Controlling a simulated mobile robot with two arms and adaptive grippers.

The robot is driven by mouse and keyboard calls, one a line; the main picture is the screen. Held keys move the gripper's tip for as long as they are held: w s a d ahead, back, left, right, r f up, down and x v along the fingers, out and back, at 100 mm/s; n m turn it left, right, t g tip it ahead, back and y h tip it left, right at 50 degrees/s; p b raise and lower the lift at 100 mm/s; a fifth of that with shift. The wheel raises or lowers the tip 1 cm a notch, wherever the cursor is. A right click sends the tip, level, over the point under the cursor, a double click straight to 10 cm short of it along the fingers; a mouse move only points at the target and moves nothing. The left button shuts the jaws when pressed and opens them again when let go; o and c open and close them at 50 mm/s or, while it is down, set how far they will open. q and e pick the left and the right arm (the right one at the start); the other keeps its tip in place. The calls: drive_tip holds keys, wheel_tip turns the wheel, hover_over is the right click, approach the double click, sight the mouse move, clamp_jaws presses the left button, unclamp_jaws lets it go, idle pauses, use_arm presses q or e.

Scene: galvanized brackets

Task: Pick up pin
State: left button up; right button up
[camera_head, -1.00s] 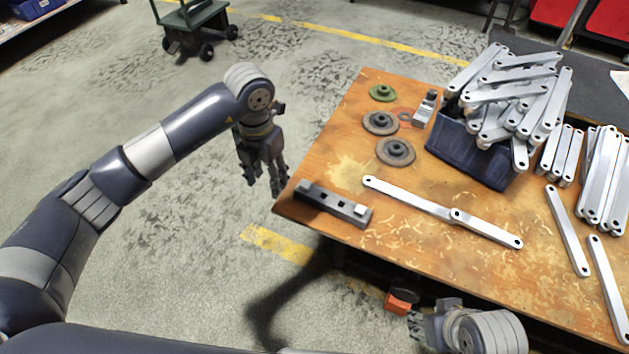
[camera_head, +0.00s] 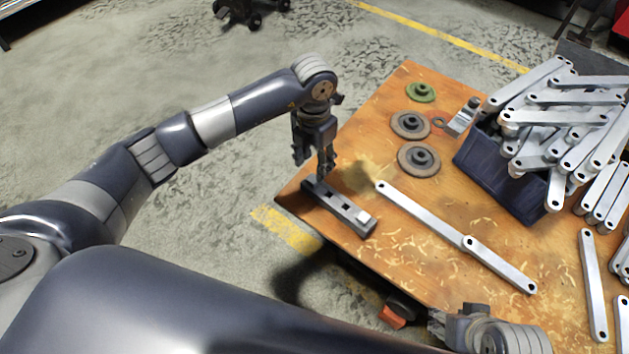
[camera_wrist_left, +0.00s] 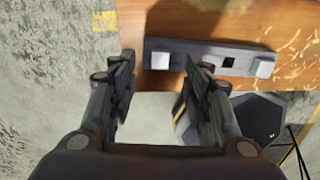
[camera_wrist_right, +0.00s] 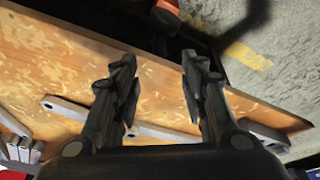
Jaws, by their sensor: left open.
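A dark block (camera_head: 341,208) with square openings lies near the table's left edge. One silver square pin (camera_head: 364,217) is at its right end. In the left wrist view the block (camera_wrist_left: 200,47) shows a silver pin (camera_wrist_left: 160,61) near its left end, another silver pin (camera_wrist_left: 264,67) at its right end and an empty square hole (camera_wrist_left: 229,62) between. My left gripper (camera_head: 313,166) is open above the block's left end; in its wrist view the left pin appears between the fingertips. My right gripper (camera_wrist_right: 160,72) is open and empty near the table's front edge.
The wooden table (camera_head: 400,270) holds two linked silver bars (camera_head: 425,215), several round discs (camera_head: 419,159), a small metal bracket (camera_head: 462,118) and a dark blue bin (camera_head: 495,175) heaped with silver bars. More bars lie at the right. The floor left of the table is clear.

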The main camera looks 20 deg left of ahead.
sight(313, 178)
use_arm(q)
drive_tip(key=shift+f, duration=0.5)
drive_tip(key=f+b, duration=0.1)
drive_tip(key=f, duration=0.3)
drive_tip(key=shift+s+f, duration=0.2)
use_arm(e)
drive_tip(key=w, duration=0.1)
drive_tip(key=w+t, duration=0.1)
drive_tip(key=w, duration=0.1)
drive_tip(key=w+a+t, duration=0.1)
drive_tip(key=shift+w+a+r+y, duration=0.1)
drive_tip(key=shift+w+r+y, duration=0.15)
drive_tip(key=shift+w+y, duration=0.1)
use_arm(q)
drive_tip(key=shift+f, duration=0.15)
use_arm(e)
drive_tip(key=shift+w+a+r+t, duration=0.15)
drive_tip(key=shift+w+t, duration=0.15)
use_arm(q)
clamp_jaws()
